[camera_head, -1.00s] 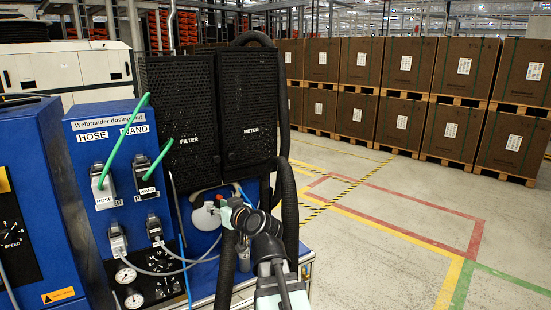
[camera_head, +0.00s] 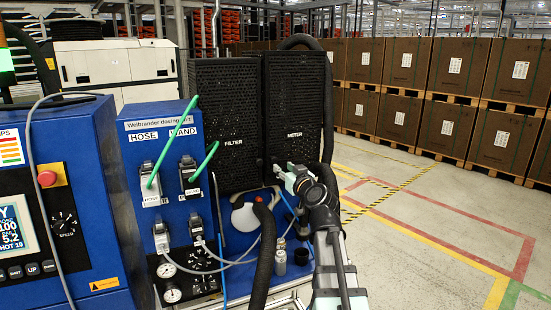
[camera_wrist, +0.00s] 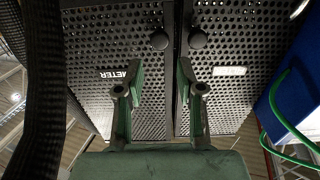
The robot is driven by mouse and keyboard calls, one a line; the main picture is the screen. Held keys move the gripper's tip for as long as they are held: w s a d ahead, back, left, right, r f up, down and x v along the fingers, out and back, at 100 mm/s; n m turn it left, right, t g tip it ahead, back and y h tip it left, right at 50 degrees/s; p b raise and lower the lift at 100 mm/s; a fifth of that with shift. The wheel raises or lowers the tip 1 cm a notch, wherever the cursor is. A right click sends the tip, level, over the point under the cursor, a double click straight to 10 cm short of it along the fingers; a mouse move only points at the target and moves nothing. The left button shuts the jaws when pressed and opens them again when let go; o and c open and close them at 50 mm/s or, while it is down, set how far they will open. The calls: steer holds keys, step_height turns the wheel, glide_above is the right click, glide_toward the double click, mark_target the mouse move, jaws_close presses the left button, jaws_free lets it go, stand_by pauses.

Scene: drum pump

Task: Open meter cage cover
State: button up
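The meter cage cover (camera_head: 295,105) is a black perforated panel marked METER, at the centre of the head view. It looks shut. In the wrist view the meter cover (camera_wrist: 115,70) fills the left side, with a round dark knob (camera_wrist: 160,40) near its inner edge. My gripper (camera_head: 281,172) is just in front of the cover's lower left corner. In the wrist view my gripper (camera_wrist: 159,72) has its two green fingers apart and empty. The meter knob lies just beyond the fingertips, between their lines. I see no contact.
The FILTER cage (camera_head: 226,120) stands directly left of the meter cage; its knob (camera_wrist: 198,38) is close to my other finger. A thick black hose (camera_head: 328,100) runs along the meter cage's right side. The blue dosing panel (camera_head: 165,210) with green levers is left. Floor to the right is clear.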

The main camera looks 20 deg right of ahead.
mark_target(275, 160)
steer(key=w+p, duration=0.2)
steer(key=w, duration=0.6)
steer(key=shift+d, duration=0.15)
jaws_close()
